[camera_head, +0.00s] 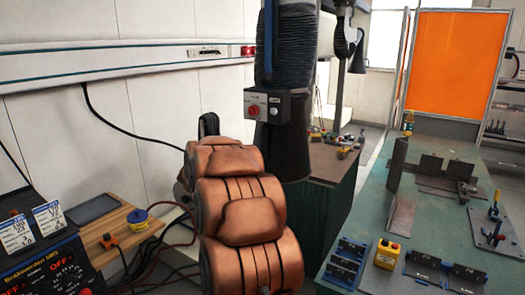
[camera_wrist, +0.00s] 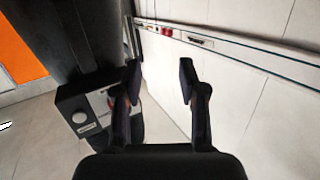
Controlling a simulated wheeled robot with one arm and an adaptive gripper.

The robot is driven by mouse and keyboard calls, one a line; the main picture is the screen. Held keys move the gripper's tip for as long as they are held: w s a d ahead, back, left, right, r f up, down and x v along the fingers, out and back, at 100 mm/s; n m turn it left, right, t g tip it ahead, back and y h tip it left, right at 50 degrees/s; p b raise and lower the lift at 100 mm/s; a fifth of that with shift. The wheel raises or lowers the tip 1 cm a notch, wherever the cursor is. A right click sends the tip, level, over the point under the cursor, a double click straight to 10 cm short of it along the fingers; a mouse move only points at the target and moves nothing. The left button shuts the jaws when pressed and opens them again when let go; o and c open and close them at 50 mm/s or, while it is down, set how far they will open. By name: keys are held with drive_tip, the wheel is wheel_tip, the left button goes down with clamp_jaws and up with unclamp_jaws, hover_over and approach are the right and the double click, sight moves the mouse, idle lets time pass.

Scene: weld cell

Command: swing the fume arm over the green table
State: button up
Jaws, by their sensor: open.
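The fume arm hangs from above near the middle of the head view, with a black ribbed hose (camera_head: 297,45) and a dark hood (camera_head: 290,150). A grey box (camera_head: 280,106) with a red knob and a white knob sits on it. The green table (camera_head: 345,215) is to the right of the hood. In the wrist view my gripper (camera_wrist: 159,80) is open, with nothing seen between its fingers. The hood (camera_wrist: 65,50) and the box (camera_wrist: 75,122) are at the left there, and my left finger partly covers the box. I cannot tell whether it touches.
Metal plates (camera_head: 431,166), clamps and a yellow box (camera_head: 387,254) stand on the green table. A brown-topped bench (camera_head: 325,165) is behind the hood. A welding machine (camera_head: 45,250) and cables are at the lower left. A white wall rail (camera_head: 120,60) runs along the left wall. An orange screen (camera_head: 450,62) stands behind.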

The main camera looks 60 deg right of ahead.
drive_tip(key=s+d+f+m+g+h, duration=0.1)
drive_tip(key=s+d+m+g+h, duration=0.3)
drive_tip(key=s+d, duration=0.5)
drive_tip(key=w+p+x, duration=0.1)
drive_tip(key=x, duration=0.7)
drive_tip(key=shift+d+f+n+y, duration=0.25)
drive_tip(key=shift+n+y, duration=0.05)
drive_tip(key=shift+n, duration=0.1)
clamp_jaws()
